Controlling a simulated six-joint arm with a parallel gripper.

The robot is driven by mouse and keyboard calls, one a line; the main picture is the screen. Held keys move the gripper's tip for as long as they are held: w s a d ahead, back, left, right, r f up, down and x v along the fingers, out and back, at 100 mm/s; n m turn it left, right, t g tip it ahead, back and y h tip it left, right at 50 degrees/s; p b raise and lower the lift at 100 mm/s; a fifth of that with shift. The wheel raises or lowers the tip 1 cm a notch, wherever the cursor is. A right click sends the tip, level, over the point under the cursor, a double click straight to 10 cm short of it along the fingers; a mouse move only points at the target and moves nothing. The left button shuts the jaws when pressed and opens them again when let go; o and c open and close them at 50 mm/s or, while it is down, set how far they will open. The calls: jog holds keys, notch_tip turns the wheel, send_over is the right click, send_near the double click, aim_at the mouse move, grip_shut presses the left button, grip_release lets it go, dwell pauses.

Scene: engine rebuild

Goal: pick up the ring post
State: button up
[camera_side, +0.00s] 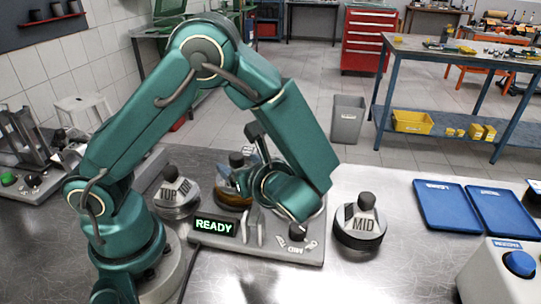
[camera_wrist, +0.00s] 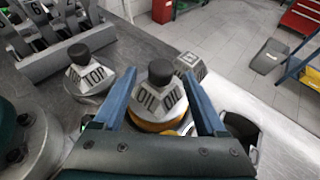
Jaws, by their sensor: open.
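No part in view is labelled ring post, so I cannot tell which one it is. Three faceted grey parts with black knobs stand on the bench: TOP (camera_side: 176,191), OIL (camera_side: 236,184) and MID (camera_side: 360,226). OIL has an amber base and is partly hidden behind my arm in the side view. In the wrist view my gripper (camera_wrist: 162,75) is open, its two blue fingers either side of OIL (camera_wrist: 158,97). Whether they touch it cannot be told. TOP (camera_wrist: 88,73) is to the left of the fingers.
A grey fixture (camera_side: 312,253) with a green READY display (camera_side: 214,226) stands in front of my gripper. Two blue trays (camera_side: 447,205) lie at right, near a box with a blue button (camera_side: 519,263). A slotted grey rack (camera_wrist: 60,55) stands beyond TOP.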

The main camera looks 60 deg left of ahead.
grip_shut()
dwell(1.4)
